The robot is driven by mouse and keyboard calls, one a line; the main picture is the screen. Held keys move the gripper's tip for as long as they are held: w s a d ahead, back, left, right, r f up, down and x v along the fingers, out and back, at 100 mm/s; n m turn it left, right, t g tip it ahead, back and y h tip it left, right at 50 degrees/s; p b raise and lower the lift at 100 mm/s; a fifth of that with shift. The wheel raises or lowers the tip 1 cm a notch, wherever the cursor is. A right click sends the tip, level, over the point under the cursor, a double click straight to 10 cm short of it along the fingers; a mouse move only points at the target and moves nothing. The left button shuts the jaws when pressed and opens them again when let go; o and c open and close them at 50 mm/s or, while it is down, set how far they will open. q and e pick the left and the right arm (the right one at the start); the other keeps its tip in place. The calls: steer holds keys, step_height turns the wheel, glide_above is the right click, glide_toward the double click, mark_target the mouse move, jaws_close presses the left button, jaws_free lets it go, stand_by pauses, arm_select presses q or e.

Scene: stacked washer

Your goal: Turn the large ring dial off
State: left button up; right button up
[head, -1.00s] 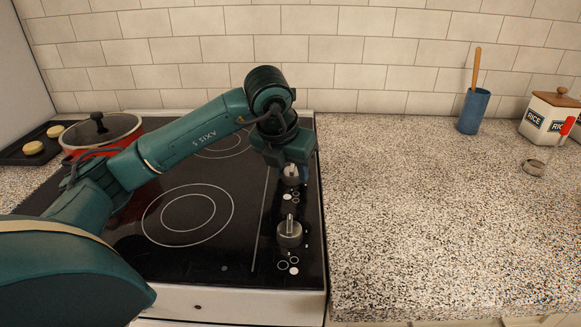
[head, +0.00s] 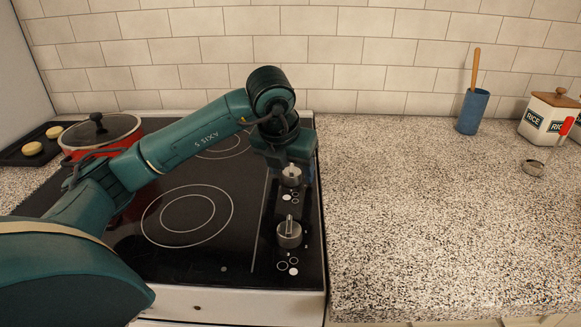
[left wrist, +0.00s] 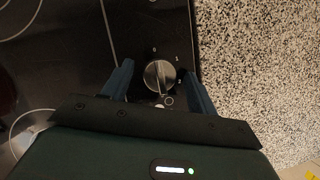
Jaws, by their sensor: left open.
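Two grey dials sit on the black glass stove's right edge. In the head view, the rear dial (head: 292,176) is just below and in front of my left gripper, and the front dial (head: 289,233) is clear of it. Circle marks are printed in front of each; I cannot tell which mark shows the large ring. In the left wrist view, one dial (left wrist: 160,76) lies between the spread fingers of my open left gripper (left wrist: 160,85), with no clear contact visible. Its ridge stands nearly upright, roughly toward the printed 0. My right gripper is not in view.
The stove (head: 240,262) has ring burners, and a red pot (head: 108,130) with a lid stands at its back left. The speckled counter (head: 430,220) on the right is mostly clear. A blue holder (head: 473,112) and a rice canister (head: 550,115) stand at the back right.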

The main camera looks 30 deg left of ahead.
arm_select(q)
steer(key=a+p+v, duration=0.1)
steer(key=v, duration=1.2)
steer(key=shift+d+p, duration=0.35)
steer(key=shift+d, duration=0.15)
steer(key=shift+r, duration=0.1)
